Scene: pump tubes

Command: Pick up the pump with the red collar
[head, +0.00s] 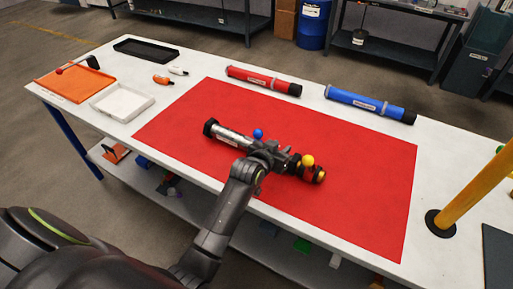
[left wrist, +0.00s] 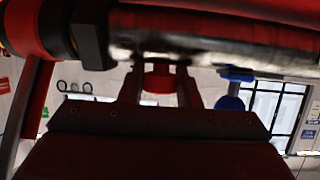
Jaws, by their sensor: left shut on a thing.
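A pump with a silver barrel (head: 234,135), a black cap at its left end and a dark right end with reddish and yellow bands lies across the red mat area in the head view. A blue ball and a yellow ball show along it. My left gripper (head: 264,151) is shut on its middle. In the left wrist view the silver barrel (left wrist: 215,40) crosses the top, with a black and red part at its left, and my left gripper's fingers (left wrist: 158,78) reach up to it. A red piece shows between the fingers. I cannot tell whether the pump touches the mat.
A red tube (head: 262,80) and a blue tube (head: 368,104) lie along the table's back edge. An orange tray (head: 75,86), a white tray (head: 122,101) and a black tray (head: 146,50) are at the left. A yellow post (head: 470,197) stands at the right. Much of the red mat (head: 345,215) is bare.

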